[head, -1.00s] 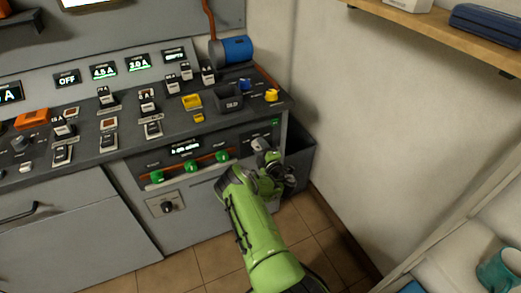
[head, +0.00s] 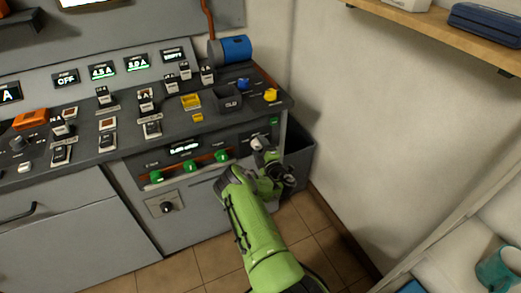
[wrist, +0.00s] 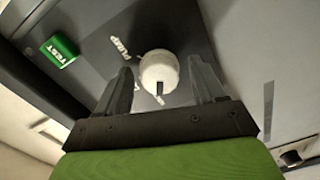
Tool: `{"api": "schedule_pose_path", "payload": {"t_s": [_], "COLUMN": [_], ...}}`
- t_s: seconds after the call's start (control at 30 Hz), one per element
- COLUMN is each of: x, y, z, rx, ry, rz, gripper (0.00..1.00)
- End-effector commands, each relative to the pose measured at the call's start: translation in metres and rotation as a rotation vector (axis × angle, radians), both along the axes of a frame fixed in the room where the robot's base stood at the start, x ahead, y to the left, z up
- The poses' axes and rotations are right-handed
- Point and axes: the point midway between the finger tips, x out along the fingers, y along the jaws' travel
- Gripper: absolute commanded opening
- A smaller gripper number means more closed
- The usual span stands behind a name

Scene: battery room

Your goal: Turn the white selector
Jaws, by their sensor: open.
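The white selector (wrist: 159,72) is a round white knob with a dark mark on the panel labelled PUMP. In the wrist view it sits between the two open fingers of my gripper (wrist: 165,85), with a visible gap on both sides. In the head view the white selector (head: 257,143) shows at the right end of the front panel, just beyond my gripper (head: 276,172). My fingertips are hard to make out there.
A green TEST button (wrist: 60,50) is near the selector. A dark bin (head: 300,155) stands right of the cabinet, close to my arm. The wall is to the right.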

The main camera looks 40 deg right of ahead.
Motion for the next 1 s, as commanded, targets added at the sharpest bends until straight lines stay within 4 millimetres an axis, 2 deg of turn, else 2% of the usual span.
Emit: {"api": "schedule_pose_path", "payload": {"t_s": [0.17,0.57,0.73,1.0], "x": [-0.02,-0.129,-0.139,-0.15], "y": [0.004,0.039,0.045,0.048], "z": [0.003,0.008,0.012,0.008], "rx": [0.003,0.004,0.0,0.0], "ry": [0.0,0.005,0.002,0.001], "rz": [-0.006,-0.008,0.003,0.0], "gripper": [0.69,0.69,0.69,0.69]}}
